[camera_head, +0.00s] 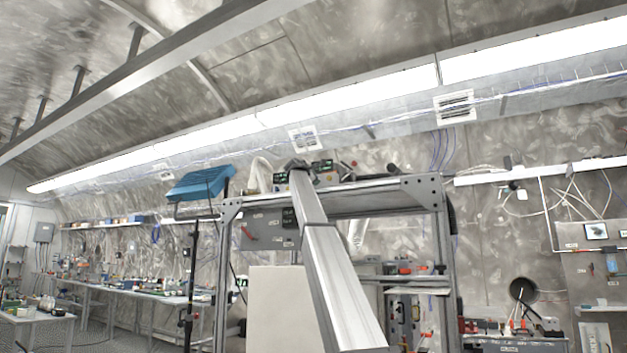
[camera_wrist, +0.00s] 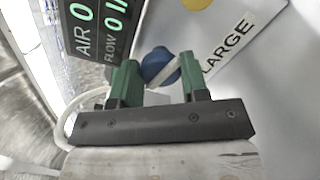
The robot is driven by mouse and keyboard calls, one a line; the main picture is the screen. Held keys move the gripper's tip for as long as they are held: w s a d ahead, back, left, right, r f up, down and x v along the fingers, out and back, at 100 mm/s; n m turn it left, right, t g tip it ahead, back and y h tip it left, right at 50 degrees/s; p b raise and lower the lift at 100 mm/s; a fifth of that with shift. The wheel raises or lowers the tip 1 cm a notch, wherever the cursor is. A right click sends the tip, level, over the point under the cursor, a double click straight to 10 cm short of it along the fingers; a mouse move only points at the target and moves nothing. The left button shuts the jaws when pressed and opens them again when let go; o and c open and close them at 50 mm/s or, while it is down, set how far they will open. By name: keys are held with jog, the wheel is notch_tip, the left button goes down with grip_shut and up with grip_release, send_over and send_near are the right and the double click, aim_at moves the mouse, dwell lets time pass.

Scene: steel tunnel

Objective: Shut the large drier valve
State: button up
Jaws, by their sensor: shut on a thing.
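The large drier valve (camera_wrist: 158,64) is a round blue knob with a pale bar across it, in the upper middle of the wrist view. My gripper (camera_wrist: 158,77) has two green fingers, one on each side of the knob, and is shut on it. The fingers hide part of the knob's sides. A white panel marked "LARGE" (camera_wrist: 228,45) lies to the right of the knob. In the head view my arm reaches up to the top of a metal frame (camera_head: 372,203); the valve and fingertips are too small to tell there.
A dark display (camera_wrist: 92,22) with green "AIR" and "FLOW" readings is close left of the fingers. A pale hose (camera_wrist: 72,112) curves beside the gripper. Benches with equipment (camera_head: 130,287) line the left wall.

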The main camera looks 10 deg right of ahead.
jog(key=m, duration=0.5)
jog(key=shift+f+m, duration=0.15)
jog(key=shift+m, duration=0.15)
jog(key=m, duration=0.5)
dwell(0.4)
jog(key=o, duration=0.9)
jog(key=shift+o, duration=0.2)
jog(key=shift+s, duration=0.15)
jog(key=v, duration=1)
jog(key=shift+s+a, duration=0.2)
